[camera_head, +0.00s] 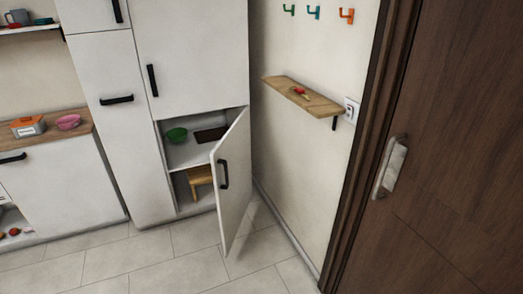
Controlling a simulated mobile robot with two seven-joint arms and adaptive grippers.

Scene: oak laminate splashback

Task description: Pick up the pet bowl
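A green bowl (177,135) stands on the upper shelf inside a white cabinet whose lower door is open. A pink bowl (69,122) stands on the wooden countertop at the left. I cannot tell from this view which of the two is the pet bowl. Neither of my grippers is in view.
The open cabinet door (232,185) juts into the room. A dark flat item (211,134) lies beside the green bowl, and a small wooden stool (200,181) is below. An orange-and-grey box (28,126) sits by the pink bowl. The tiled floor (130,265) in front is clear.

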